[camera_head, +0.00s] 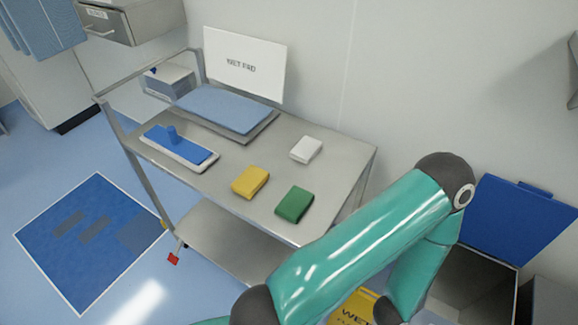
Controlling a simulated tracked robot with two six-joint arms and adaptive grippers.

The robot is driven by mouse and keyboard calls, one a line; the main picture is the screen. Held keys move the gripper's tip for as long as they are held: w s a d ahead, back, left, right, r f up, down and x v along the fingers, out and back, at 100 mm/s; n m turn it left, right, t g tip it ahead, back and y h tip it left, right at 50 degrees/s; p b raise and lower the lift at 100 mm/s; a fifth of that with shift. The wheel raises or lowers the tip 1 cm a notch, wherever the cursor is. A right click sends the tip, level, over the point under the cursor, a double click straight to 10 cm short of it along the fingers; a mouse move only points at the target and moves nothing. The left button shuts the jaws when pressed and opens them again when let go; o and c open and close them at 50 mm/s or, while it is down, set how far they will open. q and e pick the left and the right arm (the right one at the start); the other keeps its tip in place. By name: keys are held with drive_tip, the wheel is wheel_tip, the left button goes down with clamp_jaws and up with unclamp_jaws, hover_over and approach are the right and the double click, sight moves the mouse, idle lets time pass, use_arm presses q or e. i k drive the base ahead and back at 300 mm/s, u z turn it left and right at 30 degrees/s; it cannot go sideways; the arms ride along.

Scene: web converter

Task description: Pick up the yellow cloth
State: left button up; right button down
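The yellow cloth (250,181) lies folded on the top shelf of a metal cart (206,184), near its front edge. A green cloth (295,204) lies just to its right, and a white cloth (306,149) lies behind them. All of the yellow cloth's top is in plain sight and nothing touches it. One of my teal arms reaches across the lower right of the head view, in front of the cart's right end. Neither of my grippers shows in this view.
A blue-and-white pad tool (180,148) stands on the cart's left, before a tray of blue pads (225,108). A "WET PAD" sign (244,65) rises behind. An open bin with a blue lid (518,218) and a yellow sign (353,308) are at right.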

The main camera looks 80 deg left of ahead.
sight(247, 183)
drive_tip(key=u, duration=0.2)
drive_tip(key=k, duration=1.7)
drive_tip(key=u, duration=0.9)
drive_tip(key=i, duration=1)
drive_tip(key=u, duration=0.1)
